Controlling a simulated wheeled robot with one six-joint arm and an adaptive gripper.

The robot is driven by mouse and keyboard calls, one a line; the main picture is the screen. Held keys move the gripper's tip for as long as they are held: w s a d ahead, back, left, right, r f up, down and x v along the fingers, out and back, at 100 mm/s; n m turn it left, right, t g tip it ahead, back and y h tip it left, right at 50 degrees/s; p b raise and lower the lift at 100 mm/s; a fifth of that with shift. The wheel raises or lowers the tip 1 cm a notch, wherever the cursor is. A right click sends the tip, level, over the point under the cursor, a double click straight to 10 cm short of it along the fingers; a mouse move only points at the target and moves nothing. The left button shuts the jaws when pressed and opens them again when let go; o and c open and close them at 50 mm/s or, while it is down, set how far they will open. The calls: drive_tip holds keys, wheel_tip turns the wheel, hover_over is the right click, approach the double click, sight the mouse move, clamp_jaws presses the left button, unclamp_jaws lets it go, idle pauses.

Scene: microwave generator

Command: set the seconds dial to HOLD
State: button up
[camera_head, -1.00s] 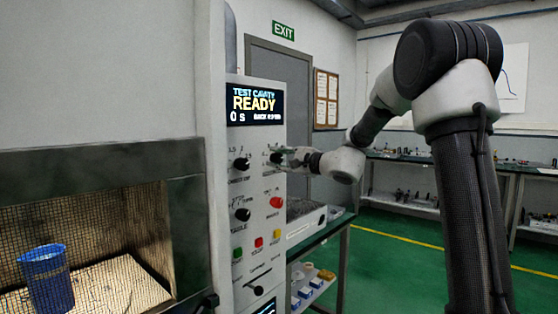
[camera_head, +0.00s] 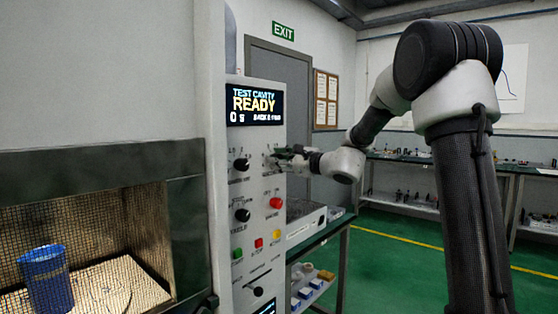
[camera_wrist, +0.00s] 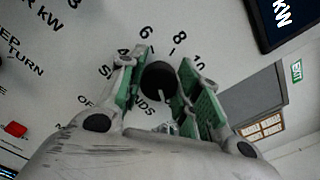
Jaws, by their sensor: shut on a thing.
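The seconds dial is a round black knob (camera_wrist: 157,80) on the pale control panel (camera_head: 259,200). In the wrist view a short white mark on it points toward the lower right of the picture. The numbers 4 to 10 and OFF show around it; the word SECONDS is partly covered by my fingers. I cannot read a HOLD label. My gripper (camera_wrist: 164,62) is shut on the dial, with one green-padded finger on each side. In the head view my gripper (camera_head: 281,158) is at the panel's upper right and largely hides the dial.
The panel display (camera_head: 256,104) reads TEST CAVITY, READY, 0 s. Other black knobs (camera_head: 242,165), a red knob (camera_head: 276,203) and coloured buttons (camera_head: 260,243) are close by. A mesh-fronted cavity (camera_head: 95,162) with a blue cup (camera_head: 46,280) is at left.

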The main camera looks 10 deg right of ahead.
drive_tip(key=shift+f, duration=0.1)
drive_tip(key=o, duration=1)
drive_tip(key=shift+o, duration=0.2)
drive_tip(key=v, duration=1.2)
